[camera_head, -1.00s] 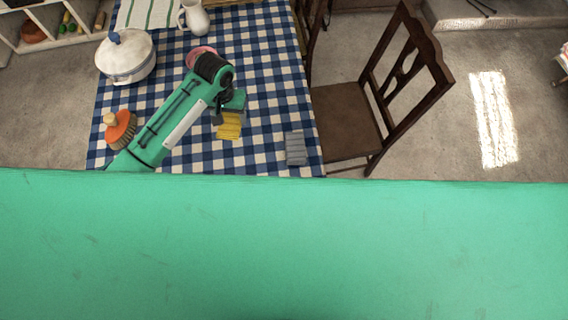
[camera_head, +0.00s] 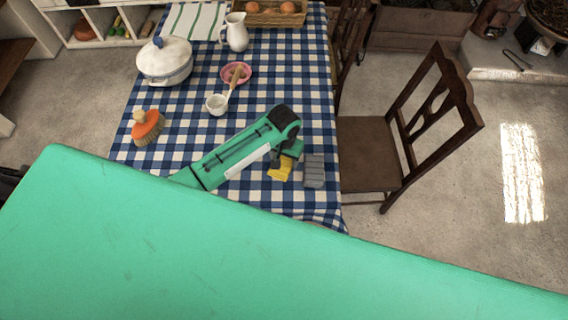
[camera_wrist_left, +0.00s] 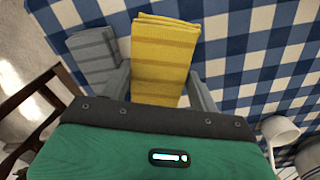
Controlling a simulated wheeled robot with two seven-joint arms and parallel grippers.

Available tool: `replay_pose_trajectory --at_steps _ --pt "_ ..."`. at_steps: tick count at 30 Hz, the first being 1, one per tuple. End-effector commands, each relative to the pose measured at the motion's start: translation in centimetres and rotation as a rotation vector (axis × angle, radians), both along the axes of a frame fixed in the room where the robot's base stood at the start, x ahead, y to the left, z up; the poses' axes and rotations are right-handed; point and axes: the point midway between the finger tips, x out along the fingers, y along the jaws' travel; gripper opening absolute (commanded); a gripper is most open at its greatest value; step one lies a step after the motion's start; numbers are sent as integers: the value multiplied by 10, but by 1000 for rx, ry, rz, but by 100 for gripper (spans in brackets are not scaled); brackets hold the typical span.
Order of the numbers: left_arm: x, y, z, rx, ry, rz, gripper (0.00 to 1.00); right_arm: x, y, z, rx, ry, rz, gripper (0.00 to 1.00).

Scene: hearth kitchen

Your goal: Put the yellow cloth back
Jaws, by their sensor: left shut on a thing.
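The yellow cloth (camera_head: 280,169) is folded, with darker stripes. My left gripper (camera_head: 286,162) is shut on it, over the front right part of the checked table. In the left wrist view the yellow cloth (camera_wrist_left: 164,52) stands out between the two grey fingers of the gripper (camera_wrist_left: 160,84). A folded grey cloth (camera_head: 314,171) lies on the table just right of the yellow one; it also shows in the left wrist view (camera_wrist_left: 93,50). I cannot tell whether the yellow cloth touches the table. My right gripper is not in view.
The table (camera_head: 205,125) has a blue-white checked cover. A chair (camera_head: 372,155) stands right.

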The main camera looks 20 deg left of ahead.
Motion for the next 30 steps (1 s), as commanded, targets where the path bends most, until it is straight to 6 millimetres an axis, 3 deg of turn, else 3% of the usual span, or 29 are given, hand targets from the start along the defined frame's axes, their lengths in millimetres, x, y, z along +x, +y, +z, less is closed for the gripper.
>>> replay_pose_trajectory --at_steps 15,28,29,30 --pt "0 0 -55 1 1 0 40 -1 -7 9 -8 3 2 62" --pt "0 0 -63 0 -1 0 40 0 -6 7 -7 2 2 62" --pt "0 0 -62 0 -1 0 67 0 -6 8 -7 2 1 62" --pt "0 0 -62 0 -1 0 75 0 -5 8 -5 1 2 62"
